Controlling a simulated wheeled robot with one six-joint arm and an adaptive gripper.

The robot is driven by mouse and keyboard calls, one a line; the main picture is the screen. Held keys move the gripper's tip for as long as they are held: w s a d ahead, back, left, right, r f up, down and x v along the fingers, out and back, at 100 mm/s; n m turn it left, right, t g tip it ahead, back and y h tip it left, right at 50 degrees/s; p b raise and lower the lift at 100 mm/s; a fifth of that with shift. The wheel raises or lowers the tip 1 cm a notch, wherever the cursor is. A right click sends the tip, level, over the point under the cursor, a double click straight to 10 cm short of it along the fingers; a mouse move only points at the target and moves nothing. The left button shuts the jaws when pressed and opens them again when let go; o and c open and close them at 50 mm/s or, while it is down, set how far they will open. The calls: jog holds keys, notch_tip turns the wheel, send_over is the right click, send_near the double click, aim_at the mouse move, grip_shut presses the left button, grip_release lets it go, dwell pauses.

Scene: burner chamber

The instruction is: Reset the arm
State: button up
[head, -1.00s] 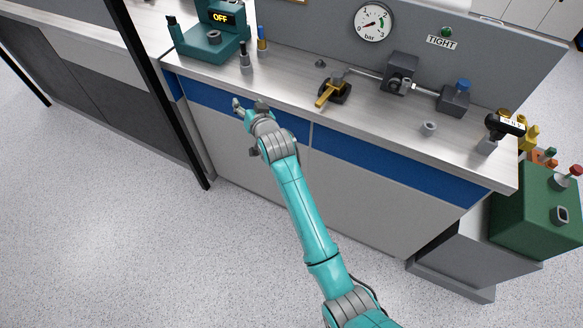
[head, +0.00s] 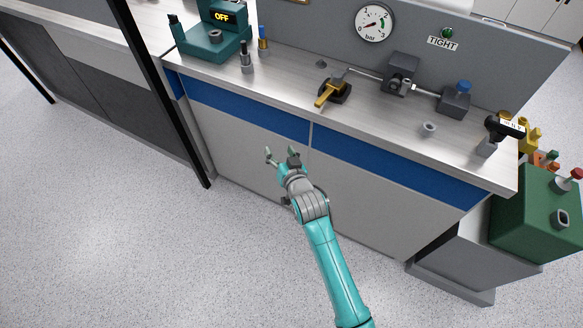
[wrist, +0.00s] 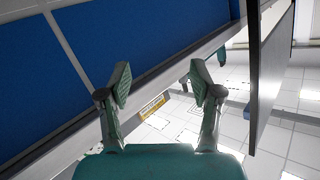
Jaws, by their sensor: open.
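My teal arm reaches up from the lower right in the head view. My gripper (head: 281,155) is open and empty, in front of the cabinet front (head: 240,135) and below the bench top's edge. In the wrist view my gripper (wrist: 158,90) also shows with its two fingers apart and nothing between them. Behind the fingers there are the blue cabinet band (wrist: 115,35) and a bright tiled surface.
The bench top (head: 290,90) carries a yellow-handled valve (head: 330,92), a grey block fitting (head: 400,75), a small nut (head: 429,128) and a black gauge tool (head: 500,128). A teal device reading OFF (head: 215,40) stands left. A dark post (head: 165,95) rises nearby. A green box (head: 535,210) stands right.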

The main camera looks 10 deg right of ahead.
jog(key=shift+s+d+f, duration=0.35)
jog(key=shift+s+d, duration=0.05)
jog(key=shift+s, duration=0.35)
jog(key=shift+s+d+f, duration=0.35)
jog(key=shift+s+f, duration=0.05)
jog(key=shift+s, duration=0.35)
jog(key=shift+s+d+f, duration=0.35)
jog(key=shift+s+d, duration=0.05)
jog(key=shift+s, duration=0.35)
jog(key=s+d+f+h, duration=0.1)
jog(key=s+d, duration=0.2)
jog(key=s, duration=0.6)
jog(key=s+d+f, duration=0.1)
jog(key=s+d, duration=0.2)
jog(key=s, duration=0.6)
jog(key=s+d+f+h, duration=0.1)
jog(key=s+d, duration=0.2)
jog(key=s, duration=0.6)
jog(key=s+d+r, duration=0.1)
jog(key=s+r, duration=0.5)
jog(key=s, duration=0.4)
jog(key=s+d+r+h, duration=0.1)
jog(key=s+r, duration=0.5)
jog(key=s, duration=0.3)
jog(key=shift+s+d+r+n, duration=0.25)
jog(key=shift+s+d+n, duration=0.05)
jog(key=shift+s+n, duration=0.1)
jog(key=shift+f, duration=0.1)
